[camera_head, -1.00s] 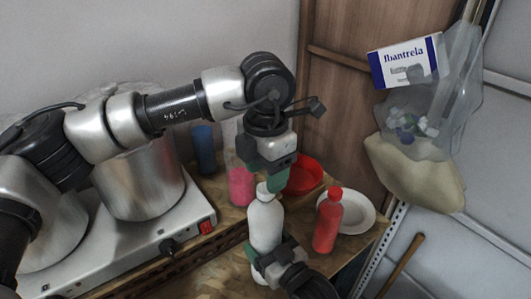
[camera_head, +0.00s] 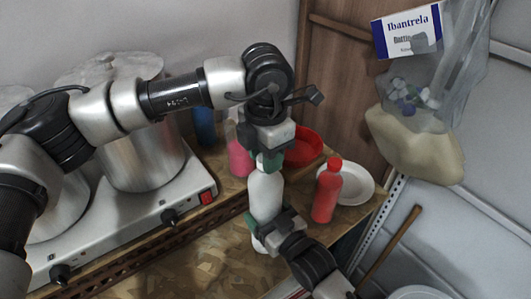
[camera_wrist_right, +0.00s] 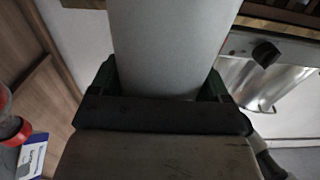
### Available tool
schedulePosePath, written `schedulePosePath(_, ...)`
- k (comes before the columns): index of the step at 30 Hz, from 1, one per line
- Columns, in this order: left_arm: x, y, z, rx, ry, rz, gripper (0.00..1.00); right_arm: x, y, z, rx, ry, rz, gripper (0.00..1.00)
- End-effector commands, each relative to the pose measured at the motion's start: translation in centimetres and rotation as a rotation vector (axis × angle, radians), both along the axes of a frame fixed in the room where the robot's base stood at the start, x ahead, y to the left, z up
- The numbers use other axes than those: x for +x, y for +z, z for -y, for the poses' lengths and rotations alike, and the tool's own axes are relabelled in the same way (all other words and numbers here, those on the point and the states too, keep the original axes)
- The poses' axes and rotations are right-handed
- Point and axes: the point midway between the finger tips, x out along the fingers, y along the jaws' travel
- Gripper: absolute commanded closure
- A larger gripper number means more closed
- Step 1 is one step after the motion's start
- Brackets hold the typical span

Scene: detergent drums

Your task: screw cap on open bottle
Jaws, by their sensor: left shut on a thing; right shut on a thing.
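A white bottle (camera_head: 265,197) stands upright near the front of the wooden table in the head view. My right gripper (camera_head: 272,234) is shut around its lower body from the front right. In the right wrist view the bottle (camera_wrist_right: 172,45) rises between the fingers of the right gripper (camera_wrist_right: 165,88). My left gripper (camera_head: 270,162) points down directly over the bottle's top, its green fingertips at the neck. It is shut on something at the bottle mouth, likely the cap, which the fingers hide.
A red bottle (camera_head: 327,191) stands close to the right, in front of a white plate (camera_head: 358,184). A red dish (camera_head: 304,147), a pink container (camera_head: 240,160) and a blue one (camera_head: 205,127) are behind. Steel pots (camera_head: 142,150) sit on a hotplate (camera_head: 135,225) at left. A bag (camera_head: 415,140) hangs at right.

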Motion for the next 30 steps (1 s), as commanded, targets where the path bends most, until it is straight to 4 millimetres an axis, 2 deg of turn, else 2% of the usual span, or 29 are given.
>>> schedulePosePath(7,0.1,0.0,0.0,0.001,-0.006,0.001,0.94,0.0,-0.1,0.0,-0.001,0.000,0.000,0.89)
schedulePosePath(8,0.1,0.0,0.0,0.001,-0.005,0.001,0.61,0.0,-0.1,0.0,-0.001,0.000,0.000,0.89)
schedulePosePath(13,0.1,0.0,0.0,0.001,-0.006,0.001,0.36,0.0,-0.1,0.0,-0.001,0.000,0.000,0.89)
schedulePosePath(23,0.1,0.4,0.0,0.000,-0.006,0.002,0.36,0.0,-0.1,0.0,-0.001,0.000,0.000,0.89)
schedulePosePath(26,0.1,1.6,0.0,0.000,-0.005,0.004,0.36,0.0,0.0,0.0,-0.001,0.000,0.000,0.89)
schedulePosePath(30,0.1,4.3,0.0,-0.001,-0.005,0.006,0.36,0.0,0.0,0.0,-0.001,0.000,0.000,0.89)
